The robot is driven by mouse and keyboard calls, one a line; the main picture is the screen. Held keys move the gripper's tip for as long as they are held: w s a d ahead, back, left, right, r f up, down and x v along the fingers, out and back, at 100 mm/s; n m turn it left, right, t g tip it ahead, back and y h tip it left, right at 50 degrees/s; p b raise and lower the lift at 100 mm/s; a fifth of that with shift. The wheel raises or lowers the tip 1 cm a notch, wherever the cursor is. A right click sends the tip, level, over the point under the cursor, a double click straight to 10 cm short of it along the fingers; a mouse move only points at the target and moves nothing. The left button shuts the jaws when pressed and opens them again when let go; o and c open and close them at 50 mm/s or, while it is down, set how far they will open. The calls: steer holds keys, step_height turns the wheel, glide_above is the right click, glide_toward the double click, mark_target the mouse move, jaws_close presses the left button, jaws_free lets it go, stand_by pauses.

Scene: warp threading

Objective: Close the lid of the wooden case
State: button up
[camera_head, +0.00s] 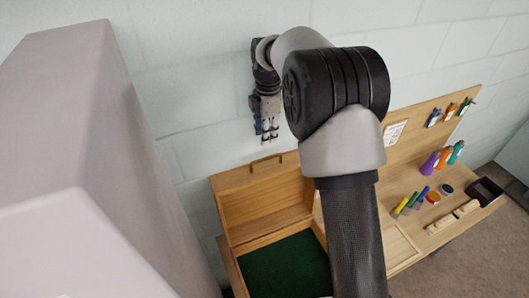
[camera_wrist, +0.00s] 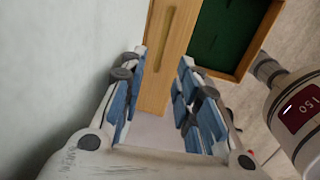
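The wooden case (camera_head: 231,284) stands on the bench with its green interior facing up. Its lid (camera_head: 262,202) stands raised at the back, with a brass handle (camera_head: 266,161) on its top edge. My gripper (camera_head: 269,137) hangs above the lid's top edge, close to the wall, pointing down. In the wrist view my gripper (camera_wrist: 162,62) is open and empty, with blue pads on its fingers. The lid's edge (camera_wrist: 160,85) and handle (camera_wrist: 167,38) appear between the fingers; contact cannot be told. The case's right part is hidden behind my arm in the head view.
A pale wall (camera_head: 205,115) runs close behind the case. A large grey block (camera_head: 95,170) fills the left. To the right, the bench holds colored markers (camera_head: 413,203), purple, orange and teal bottles (camera_head: 444,158), wooden blocks (camera_head: 452,217) and a black tray (camera_head: 485,191).

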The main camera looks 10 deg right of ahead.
steer(key=f, duration=1)
steer(key=shift+w+a+p, duration=0.1)
steer(key=shift+w+p, duration=0.2)
steer(key=shift+p, duration=0.05)
jaws_close()
